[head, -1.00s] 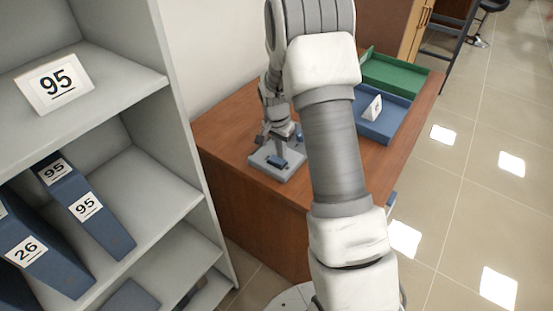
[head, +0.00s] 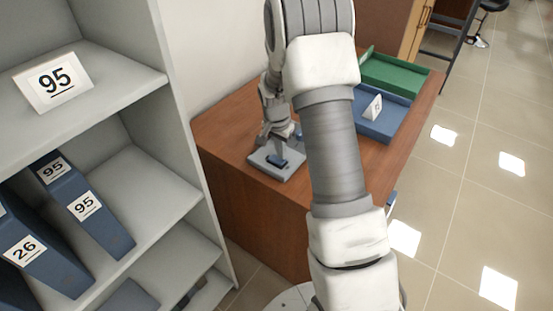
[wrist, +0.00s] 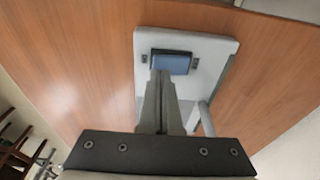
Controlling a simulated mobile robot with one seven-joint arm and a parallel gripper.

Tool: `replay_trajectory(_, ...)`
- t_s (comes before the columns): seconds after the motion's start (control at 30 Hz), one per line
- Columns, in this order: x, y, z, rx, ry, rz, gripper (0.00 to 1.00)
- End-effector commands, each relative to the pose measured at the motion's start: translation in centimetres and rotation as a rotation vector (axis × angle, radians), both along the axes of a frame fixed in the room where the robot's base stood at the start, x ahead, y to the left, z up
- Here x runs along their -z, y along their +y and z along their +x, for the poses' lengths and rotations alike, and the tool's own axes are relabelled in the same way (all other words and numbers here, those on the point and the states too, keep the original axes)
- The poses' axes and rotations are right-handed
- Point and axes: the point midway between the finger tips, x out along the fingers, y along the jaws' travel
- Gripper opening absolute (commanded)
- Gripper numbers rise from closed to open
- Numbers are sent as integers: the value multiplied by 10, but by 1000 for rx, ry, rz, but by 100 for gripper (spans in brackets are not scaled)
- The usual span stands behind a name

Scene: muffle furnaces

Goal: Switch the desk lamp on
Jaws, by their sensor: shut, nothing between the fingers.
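The desk lamp's grey square base (head: 262,165) stands on the wooden desk. The base (wrist: 222,47) also shows in the wrist view, with a blue rocker switch (wrist: 171,63) set in it and part of the lamp's grey stem (wrist: 206,120) at the right. The switch (head: 281,161) is small in the head view. My gripper (wrist: 160,76) is shut and empty, its fingertips at the switch's near edge, left of its middle. I cannot tell whether they touch it. The lamp's head is out of sight, so I cannot tell whether it is lit.
The desk (head: 228,128) also bears a blue tray (head: 391,119) with a white card and a green tray (head: 398,76) behind it. A grey shelf unit (head: 180,110) with blue binders stands close at the left. Tiled floor is clear at the right.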

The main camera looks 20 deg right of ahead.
Motion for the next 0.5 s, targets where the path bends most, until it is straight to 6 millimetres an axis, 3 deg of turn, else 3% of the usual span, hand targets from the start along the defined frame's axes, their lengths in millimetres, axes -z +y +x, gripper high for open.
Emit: replay_trajectory(0.5,9,0,0,0,0,0,0)
